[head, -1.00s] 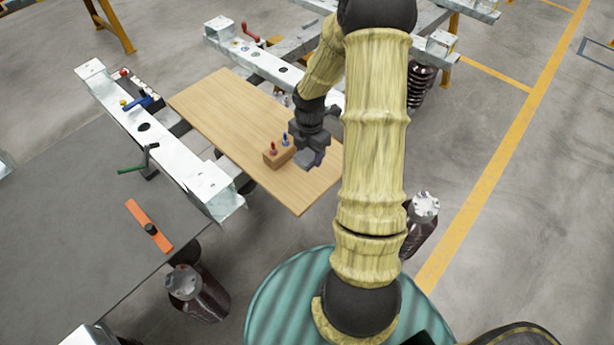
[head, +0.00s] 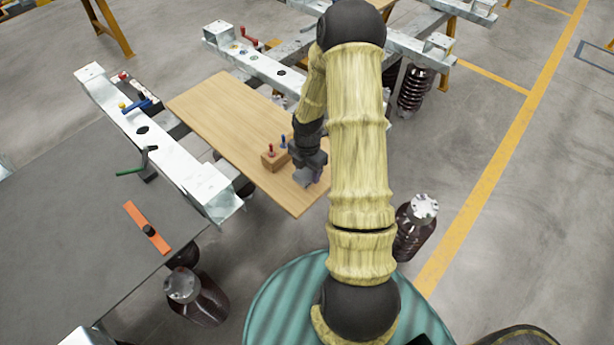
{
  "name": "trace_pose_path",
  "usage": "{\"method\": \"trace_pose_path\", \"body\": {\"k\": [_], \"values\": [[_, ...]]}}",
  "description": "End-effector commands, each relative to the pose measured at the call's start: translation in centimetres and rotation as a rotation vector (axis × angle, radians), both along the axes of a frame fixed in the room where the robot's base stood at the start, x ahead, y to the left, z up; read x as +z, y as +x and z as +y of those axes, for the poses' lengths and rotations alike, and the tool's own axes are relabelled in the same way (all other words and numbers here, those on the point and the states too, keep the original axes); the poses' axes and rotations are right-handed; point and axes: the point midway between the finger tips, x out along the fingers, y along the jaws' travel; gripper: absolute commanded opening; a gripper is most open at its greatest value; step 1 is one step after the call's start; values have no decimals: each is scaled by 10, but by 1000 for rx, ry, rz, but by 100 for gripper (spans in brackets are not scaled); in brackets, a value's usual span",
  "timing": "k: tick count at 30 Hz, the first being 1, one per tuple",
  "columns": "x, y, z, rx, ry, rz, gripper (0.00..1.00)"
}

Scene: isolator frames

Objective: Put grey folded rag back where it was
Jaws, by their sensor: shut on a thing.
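My gripper (head: 310,168) is over the near right part of the wooden board (head: 225,115), just right of a small wooden block. It is shut on the grey folded rag (head: 305,179), which shows as a small grey-purple piece below the jaws. The rag is at or just above the board's surface; I cannot tell whether it touches. The gripper and arm hide part of it.
The wooden block (head: 272,161) holds a red and a blue peg and stands close to my gripper. Pale steel beams (head: 165,150) flank the board. A dark table (head: 80,220) at left bears an orange bar (head: 146,226) and a green-handled tool (head: 131,171).

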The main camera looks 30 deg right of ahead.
Motion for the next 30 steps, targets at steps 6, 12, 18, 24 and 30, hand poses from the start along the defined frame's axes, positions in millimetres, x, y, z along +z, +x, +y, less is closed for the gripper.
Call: {"method": "trace_pose_path", "body": {"k": [6,12,18,24,30], "values": [[-30,0,0,1,0,3,34],[-32,0,0,1,0,0,34],[-33,0,0,0,0,0,60],[-33,0,0,0,0,1,74],[-31,0,0,1,0,1,74]]}}
